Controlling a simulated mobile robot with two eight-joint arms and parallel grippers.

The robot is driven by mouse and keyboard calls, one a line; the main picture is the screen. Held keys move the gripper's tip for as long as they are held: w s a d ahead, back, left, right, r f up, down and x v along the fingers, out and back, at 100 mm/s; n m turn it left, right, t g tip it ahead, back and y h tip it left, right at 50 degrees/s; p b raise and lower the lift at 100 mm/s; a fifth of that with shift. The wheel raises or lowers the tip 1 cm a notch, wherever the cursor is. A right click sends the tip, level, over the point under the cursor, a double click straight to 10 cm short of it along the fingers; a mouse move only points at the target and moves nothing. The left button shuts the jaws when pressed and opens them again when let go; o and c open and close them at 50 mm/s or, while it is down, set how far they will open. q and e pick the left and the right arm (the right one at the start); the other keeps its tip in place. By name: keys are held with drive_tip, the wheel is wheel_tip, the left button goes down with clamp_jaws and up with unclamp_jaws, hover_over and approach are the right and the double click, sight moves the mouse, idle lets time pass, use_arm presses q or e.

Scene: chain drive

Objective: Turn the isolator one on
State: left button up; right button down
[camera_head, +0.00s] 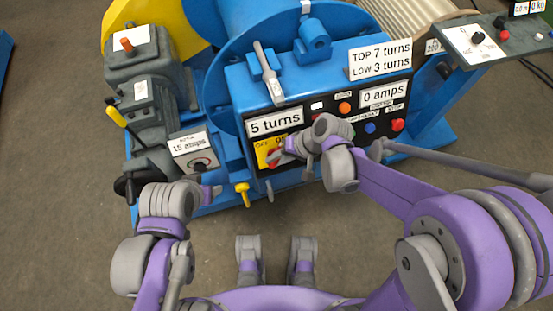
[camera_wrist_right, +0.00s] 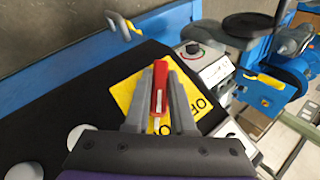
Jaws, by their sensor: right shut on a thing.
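The isolator's red handle (camera_wrist_right: 158,88) stands in front of a yellow plate (camera_wrist_right: 126,98) on the black panel. In the head view, the plate (camera_head: 262,148) shows the word OFF at its upper left, and the rest of its lettering is partly covered. My right gripper (camera_head: 281,156) is at the handle. In the right wrist view, its two grey fingers (camera_wrist_right: 160,92) lie along both sides of the handle, shut on it. My left gripper (camera_head: 210,192) is below the 15 amps box, apart from the isolator; its fingers are too small to read.
The blue machine carries a "5 turns" label (camera_head: 275,121), a "0 amps" label (camera_head: 384,93) and several coloured buttons right of the isolator. A yellow-handled lever (camera_head: 243,190) sticks out below the panel. A grey motor (camera_head: 150,95) stands left. Floor in front is clear.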

drive_tip(key=shift+f+m+y+b, duration=0.1)
drive_tip(key=shift+m+y+b, duration=0.25)
drive_tip(key=shift+y, duration=0.15)
drive_tip(key=shift+s, duration=0.1)
drive_tip(key=c, duration=0.8)
unclamp_jaws()
drive_tip(key=shift+o, duration=0.2)
drive_tip(key=p+v, duration=0.2)
drive_tip(key=v, duration=0.8)
drive_tip(key=shift+d+r, duration=0.3)
drive_tip(key=shift+r, duration=0.05)
drive_tip(key=shift+r, duration=0.1)
